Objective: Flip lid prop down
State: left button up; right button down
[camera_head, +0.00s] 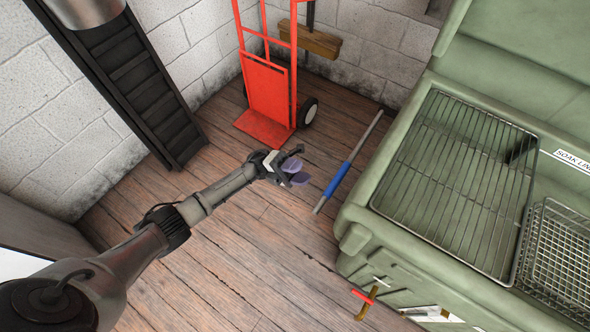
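A grey metal rod with a blue sleeve (338,179), which looks like the lid prop, slants along the left side of a green tank (352,222). Its upper end is near the tank's back left corner, and its lower end points toward the front left. I cannot tell how it is attached. The tank's green lid (520,50) is raised at the back. My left gripper (296,168) is left of the blue sleeve, apart from it. Its fingers look spread, with nothing visible between them. My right gripper is not in view.
A wire rack (455,185) covers the tank top, with a mesh basket (557,255) at right. A red-handled valve (364,296) sticks out from the tank's front. A red hand truck (268,92) stands against the block wall. The wooden floor around my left gripper is clear.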

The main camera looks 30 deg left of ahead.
pick_arm(q)
jog(key=shift+a+f, duration=0.35)
jog(key=shift+a, duration=0.2)
